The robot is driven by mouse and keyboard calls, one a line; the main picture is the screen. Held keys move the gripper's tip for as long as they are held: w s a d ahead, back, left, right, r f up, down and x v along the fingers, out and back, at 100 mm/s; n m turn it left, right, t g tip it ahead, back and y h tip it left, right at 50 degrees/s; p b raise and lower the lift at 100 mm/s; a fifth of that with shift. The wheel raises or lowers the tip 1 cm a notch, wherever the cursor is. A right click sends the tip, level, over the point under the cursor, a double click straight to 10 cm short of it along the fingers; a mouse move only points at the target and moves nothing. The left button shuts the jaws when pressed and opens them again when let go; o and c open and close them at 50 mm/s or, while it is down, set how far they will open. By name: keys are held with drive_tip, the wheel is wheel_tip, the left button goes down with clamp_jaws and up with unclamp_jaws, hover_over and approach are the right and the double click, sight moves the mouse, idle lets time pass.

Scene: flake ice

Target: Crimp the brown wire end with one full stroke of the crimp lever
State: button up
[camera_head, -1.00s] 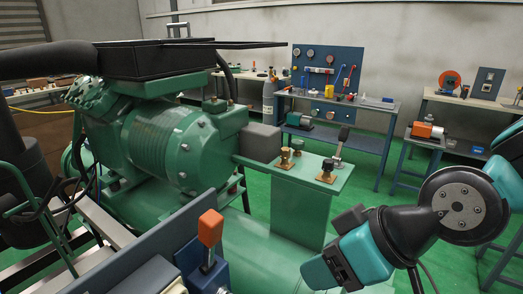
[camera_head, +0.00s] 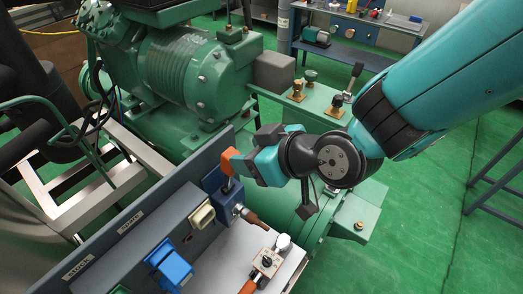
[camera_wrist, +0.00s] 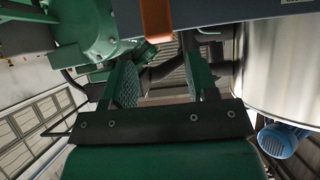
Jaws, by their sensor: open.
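The crimp lever has an orange handle (camera_head: 229,161) and rises from a blue block (camera_head: 225,201) against the dark panel. A brown piece (camera_head: 255,219), likely the brown wire end, sticks out of the block's lower right side. My gripper (camera_head: 244,157) is right beside the orange handle, reaching in from the right. In the wrist view, its two green-padded fingers (camera_wrist: 163,83) are apart with nothing held between them. The orange handle also shows at the top edge of the wrist view (camera_wrist: 157,20). Whether a finger touches it I cannot tell.
A cream button (camera_head: 202,216) and a blue part (camera_head: 169,265) sit along the panel. A small dial device (camera_head: 267,262) is on the pale shelf (camera_head: 222,262) in front. The green compressor (camera_head: 186,70) and brass fittings (camera_head: 335,108) stand behind.

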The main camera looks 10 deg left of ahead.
drive_tip(key=shift+x, duration=2.5)
drive_tip(key=shift+w+a+f+b, duration=0.15)
drive_tip(key=shift+a+f+b, duration=0.05)
drive_tip(key=shift+b, duration=0.2)
drive_tip(key=c, duration=0.8)
drive_tip(key=s+d+f+b, duration=0.4)
drive_tip(key=d+f+b, duration=0.6)
drive_tip(key=b, duration=0.6)
drive_tip(key=shift+s+f, duration=0.15)
drive_tip(key=shift+f, duration=0.2)
drive_tip(key=shift+d+r, duration=0.1)
